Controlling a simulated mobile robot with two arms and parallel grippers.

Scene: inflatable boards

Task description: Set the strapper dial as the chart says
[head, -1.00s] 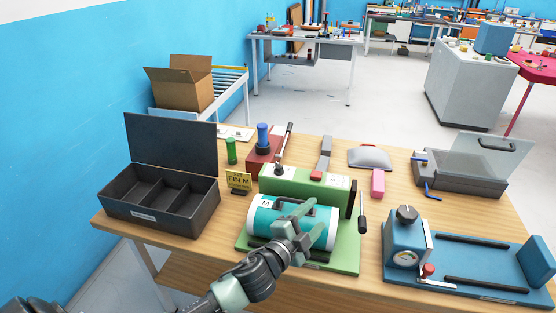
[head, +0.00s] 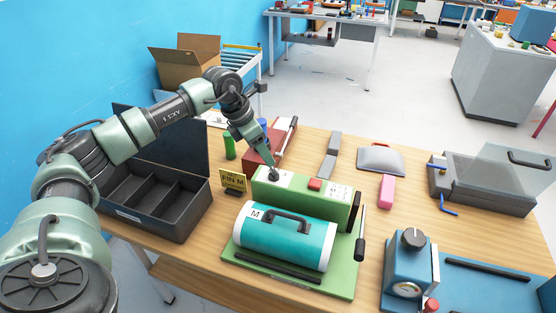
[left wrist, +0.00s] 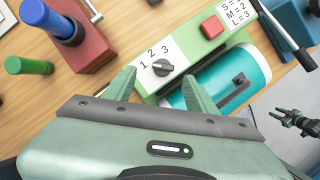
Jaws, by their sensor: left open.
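The green strapper (head: 300,195) carries a black dial (head: 273,174) on its top left. In the left wrist view the dial (left wrist: 162,68) sits on a white plate marked 1, 2, 3; I cannot tell its setting surely. A teal roll (head: 285,236) marked M lies on the strapper's base. My left gripper (head: 271,170) is open and empty, its fingers pointing down over the dial. My right gripper (left wrist: 282,117) shows small at the wrist view's right edge, its opening unclear.
A red button (head: 315,184) sits between dial and chart, and a black-handled lever (head: 360,248) stands at the right end. A yellow sign (head: 233,180) reads FIN M. A red block with a blue peg (left wrist: 65,25) and a green cylinder (left wrist: 28,66) stand close by.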

